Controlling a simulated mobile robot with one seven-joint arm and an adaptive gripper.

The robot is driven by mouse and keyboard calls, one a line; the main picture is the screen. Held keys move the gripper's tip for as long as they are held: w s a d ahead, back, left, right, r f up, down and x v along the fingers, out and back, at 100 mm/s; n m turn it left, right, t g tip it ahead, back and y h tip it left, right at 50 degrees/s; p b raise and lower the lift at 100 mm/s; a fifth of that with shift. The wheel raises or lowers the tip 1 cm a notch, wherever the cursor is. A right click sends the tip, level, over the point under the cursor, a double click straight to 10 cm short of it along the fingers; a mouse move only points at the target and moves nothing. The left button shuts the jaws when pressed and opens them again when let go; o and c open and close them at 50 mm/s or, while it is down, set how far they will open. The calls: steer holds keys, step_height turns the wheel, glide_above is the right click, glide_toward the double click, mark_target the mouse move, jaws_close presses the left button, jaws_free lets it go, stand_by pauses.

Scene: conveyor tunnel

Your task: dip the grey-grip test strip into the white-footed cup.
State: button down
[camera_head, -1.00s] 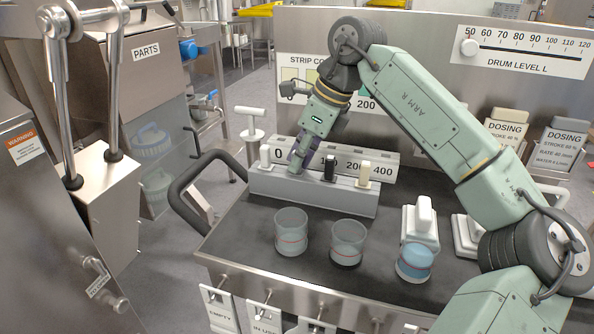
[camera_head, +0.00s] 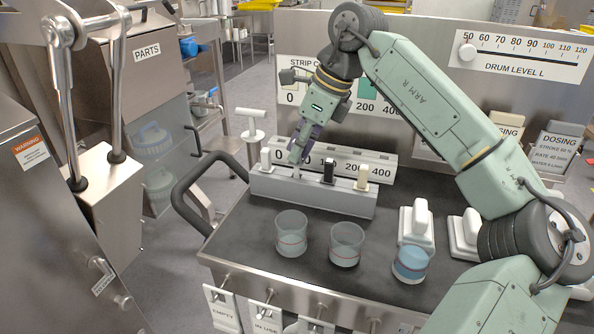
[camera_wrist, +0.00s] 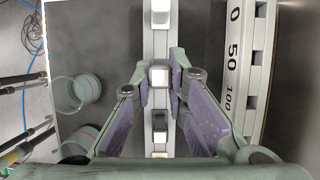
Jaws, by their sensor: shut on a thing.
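My gripper (camera_head: 299,153) is over the grey strip rack (camera_head: 330,201). In the wrist view its fingertips (camera_wrist: 159,82) are closed on the pale grey grip of the grey-grip test strip (camera_wrist: 159,76). I cannot tell whether the strip's lower end is clear of its slot. White (camera_head: 266,158), black (camera_head: 328,170) and cream (camera_head: 361,177) grips stand in the rack beside it. Three clear cups stand in front: the left cup (camera_head: 291,236) and middle cup (camera_head: 346,244) have red lines, and the right cup (camera_head: 412,264) holds blue liquid. I cannot tell which foot is white.
A stepped grey block marked with numbers (camera_head: 375,157) lies behind the rack. White handled blocks (camera_head: 416,222) stand behind the right cup. A black rail (camera_head: 190,192) bounds the dark worktop's left side. Bare worktop (camera_head: 255,222) lies between rack and cups.

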step_height(320, 180, up, 4)
steer(key=p, duration=0.3)
steer(key=shift+r+p, duration=0.25)
steer(key=shift+p, duration=0.15)
